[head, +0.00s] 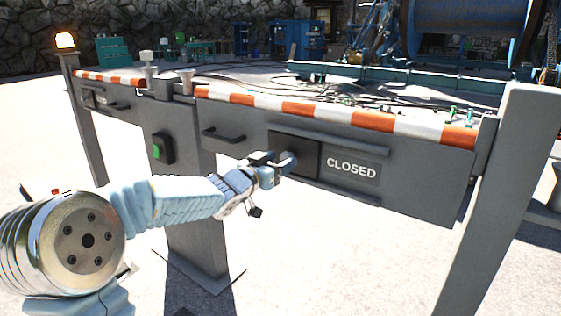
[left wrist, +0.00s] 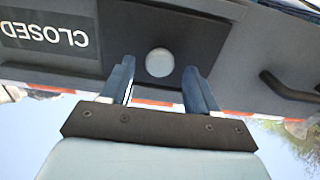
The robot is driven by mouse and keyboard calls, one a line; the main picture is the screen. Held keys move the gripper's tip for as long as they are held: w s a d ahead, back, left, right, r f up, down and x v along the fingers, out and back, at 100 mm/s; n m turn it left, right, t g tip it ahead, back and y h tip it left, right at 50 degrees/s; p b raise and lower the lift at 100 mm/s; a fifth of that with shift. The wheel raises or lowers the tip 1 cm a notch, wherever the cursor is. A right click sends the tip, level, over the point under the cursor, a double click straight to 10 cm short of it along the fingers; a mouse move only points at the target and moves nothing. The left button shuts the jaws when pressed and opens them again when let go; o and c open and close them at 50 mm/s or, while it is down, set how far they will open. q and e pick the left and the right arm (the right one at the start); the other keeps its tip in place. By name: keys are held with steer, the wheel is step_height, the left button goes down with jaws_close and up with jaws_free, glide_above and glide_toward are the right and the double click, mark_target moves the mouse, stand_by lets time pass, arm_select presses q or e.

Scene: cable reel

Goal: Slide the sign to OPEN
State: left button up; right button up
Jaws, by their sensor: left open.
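The sign on the grey barrier reads CLOSED (head: 351,168) in white letters; it shows upside down in the left wrist view (left wrist: 45,33). Beside the lettering, on its left in the head view, is a dark sliding plate (head: 306,153) with a round pale knob (left wrist: 159,62). My left gripper (head: 279,162) is at the plate, open, its two fingers pointing at the barrier. In the left wrist view the knob appears between the fingertips, with a gap on each side. I cannot tell how deep the fingers reach around it. My right gripper is not in view.
The barrier panel (head: 425,185) has orange-and-white stripes on top and a black handle (head: 222,135) left of the sign. A post holds a green switch (head: 157,150). A grey post (head: 497,200) stands at the right. Cables and machinery lie behind.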

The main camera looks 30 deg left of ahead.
arm_select(q)
steer(key=shift+w+d, duration=0.1)
steer(key=shift+w, duration=0.45)
jaws_close()
